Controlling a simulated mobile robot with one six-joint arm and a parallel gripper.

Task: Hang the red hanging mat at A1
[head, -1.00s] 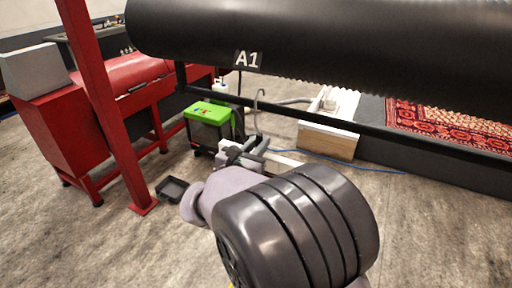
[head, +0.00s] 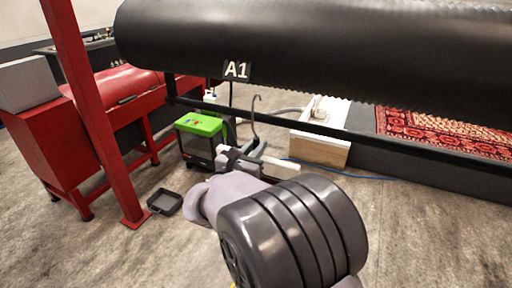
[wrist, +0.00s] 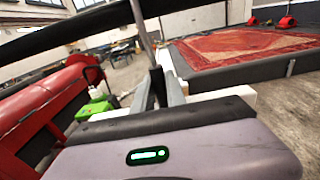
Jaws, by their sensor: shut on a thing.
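My gripper (head: 243,158) is shut on a grey metal hook (head: 254,122) that rises from the jaws and curves over at its top. In the wrist view the fingers (wrist: 160,88) close at the base of a grey stem (wrist: 141,28). I cannot make out a red mat hanging from the hook; anything below the jaws is hidden by my arm.
A large black roller (head: 310,45) spans above. A red post (head: 88,120) and red machine (head: 50,150) stand left. A green-topped box (head: 200,125), black tray (head: 165,201) and wooden crate (head: 320,148) are on the floor. A red patterned rug (head: 440,130) lies flat behind the rail.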

